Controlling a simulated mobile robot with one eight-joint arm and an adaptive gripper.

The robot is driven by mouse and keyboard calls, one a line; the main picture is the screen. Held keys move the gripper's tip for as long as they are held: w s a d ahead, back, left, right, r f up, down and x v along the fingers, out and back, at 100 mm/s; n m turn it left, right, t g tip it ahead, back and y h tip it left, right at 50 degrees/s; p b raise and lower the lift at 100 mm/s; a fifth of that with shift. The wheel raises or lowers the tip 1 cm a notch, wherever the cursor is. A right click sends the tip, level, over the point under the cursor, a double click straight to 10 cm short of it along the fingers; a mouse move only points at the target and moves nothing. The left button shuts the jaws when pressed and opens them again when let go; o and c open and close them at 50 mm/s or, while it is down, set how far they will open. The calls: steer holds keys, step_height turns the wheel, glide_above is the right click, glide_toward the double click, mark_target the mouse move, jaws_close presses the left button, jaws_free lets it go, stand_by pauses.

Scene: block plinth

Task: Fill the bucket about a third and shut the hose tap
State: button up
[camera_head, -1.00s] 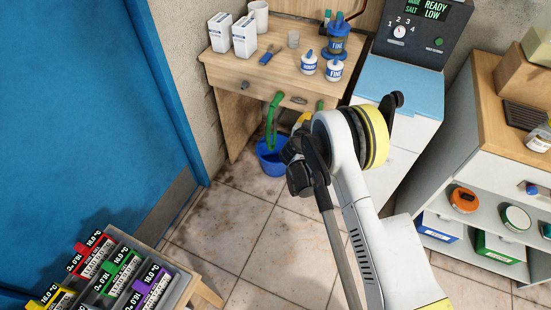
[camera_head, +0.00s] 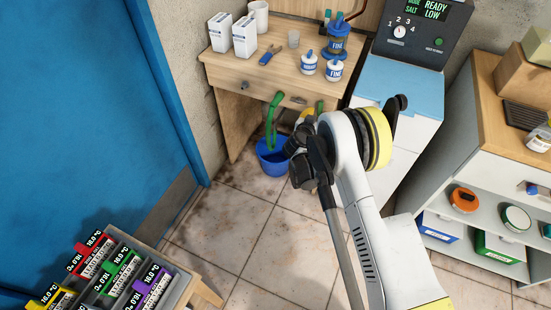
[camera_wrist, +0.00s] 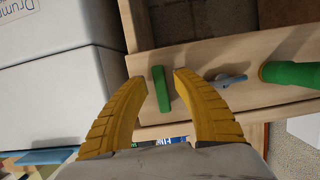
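The blue bucket (camera_head: 273,160) stands on the floor under the wooden table, partly hidden by my arm. The green hose (camera_head: 272,122) curves down from the table front into it; its water level cannot be made out. The thick green hose also shows at right in the wrist view (camera_wrist: 292,74), beside a grey-blue fitting (camera_wrist: 229,79). A green bar (camera_wrist: 161,89), which looks like the tap handle, stands out from the wooden front; it also shows in the head view (camera_head: 319,106). My gripper (camera_wrist: 160,77) is open, its yellow fingers on either side of the bar; contact cannot be told.
The wooden table (camera_head: 233,71) carries white boxes, a cup and blue-white pots. A white cabinet with a blue top (camera_head: 400,88) stands right of it. A shelf unit (camera_head: 490,185) is further right, a tray of coloured labelled items (camera_head: 122,270) at lower left. The tiled floor between is clear.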

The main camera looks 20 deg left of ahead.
steer(key=s, duration=0.5)
steer(key=shift+a, duration=0.2)
stand_by(0.3)
steer(key=shift+o, duration=0.2)
